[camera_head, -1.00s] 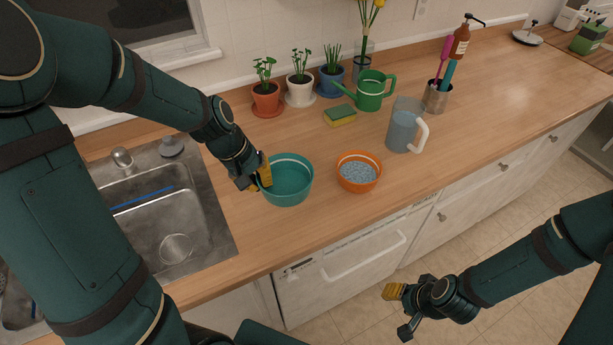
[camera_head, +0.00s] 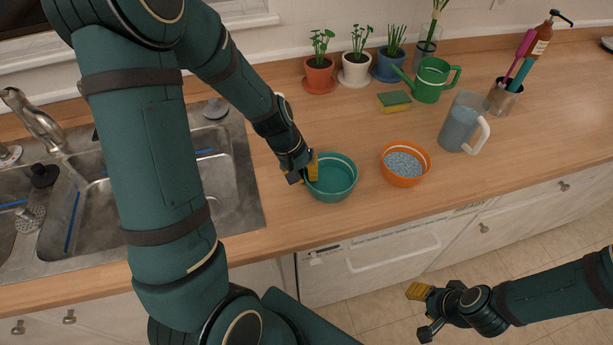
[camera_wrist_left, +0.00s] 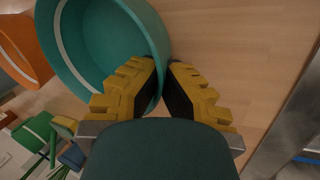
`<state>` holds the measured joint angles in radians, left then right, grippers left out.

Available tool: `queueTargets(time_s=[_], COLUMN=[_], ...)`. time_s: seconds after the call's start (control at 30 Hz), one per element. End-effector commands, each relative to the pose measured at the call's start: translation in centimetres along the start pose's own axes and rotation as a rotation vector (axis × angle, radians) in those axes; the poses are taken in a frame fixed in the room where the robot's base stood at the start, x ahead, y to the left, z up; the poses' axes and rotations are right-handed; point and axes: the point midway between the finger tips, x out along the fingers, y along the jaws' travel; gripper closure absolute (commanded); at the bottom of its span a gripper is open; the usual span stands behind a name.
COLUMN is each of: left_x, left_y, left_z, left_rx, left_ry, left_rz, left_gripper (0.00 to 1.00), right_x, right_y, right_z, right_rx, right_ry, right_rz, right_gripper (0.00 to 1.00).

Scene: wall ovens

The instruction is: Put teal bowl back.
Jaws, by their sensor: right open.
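The teal bowl (camera_head: 330,190) is upright at the counter's front part, between the sink and the orange bowl. It fills the upper left of the left wrist view (camera_wrist_left: 88,45). My left gripper (camera_head: 313,166) is at the bowl's left rim. In the wrist view its yellow fingers (camera_wrist_left: 164,68) stand on either side of the bowl's wall, closed on it. I cannot tell whether the bowl's base touches the counter. My right gripper (camera_head: 420,312) is open and empty, low at the right, in front of the cabinets.
The orange bowl (camera_head: 405,178) with bluish contents is close on the right. A pitcher (camera_head: 459,125), green watering can (camera_head: 432,82), sponge (camera_head: 394,101) and potted plants (camera_head: 319,72) stand behind. The sink (camera_head: 232,175) lies left. Counter in front of the pots is clear.

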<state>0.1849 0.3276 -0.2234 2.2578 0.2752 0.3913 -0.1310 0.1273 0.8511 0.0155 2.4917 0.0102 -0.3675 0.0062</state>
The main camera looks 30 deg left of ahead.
Motion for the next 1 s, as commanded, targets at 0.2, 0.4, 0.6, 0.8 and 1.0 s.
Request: queueTargets(time_s=[0.2, 0.4, 0.6, 0.8, 1.0], left_x=[0.4, 0.8, 0.7, 0.7, -0.6], left_y=[-0.1, -0.3, -0.3, -0.3, 0.0], left_z=[-0.1, -0.1, 0.0, 0.0, -0.1], left_rx=[0.001, 0.0, 0.0, 0.0, 0.001], left_ry=[0.002, 0.002, 0.002, 0.002, 0.004], left_rz=[0.0, 0.0, 0.0, 0.0, 0.001], left_gripper=[1.0, 1.0, 0.66, 0.66, 0.66], right_x=[0.1, 0.5, 0.4, 0.4, -0.2], right_y=[0.0, 0.2, 0.1, 0.1, -0.1], right_z=[0.1, 0.2, 0.2, 0.2, -0.1], right_rx=[-0.001, -0.001, -0.001, -0.001, 0.0], right_ry=[-0.001, -0.004, -0.004, -0.004, 0.002], right_rz=[0.0, -0.001, -0.001, 0.0, 0.0], right_gripper=[0.53, 0.53, 0.53, 0.53, 0.53])
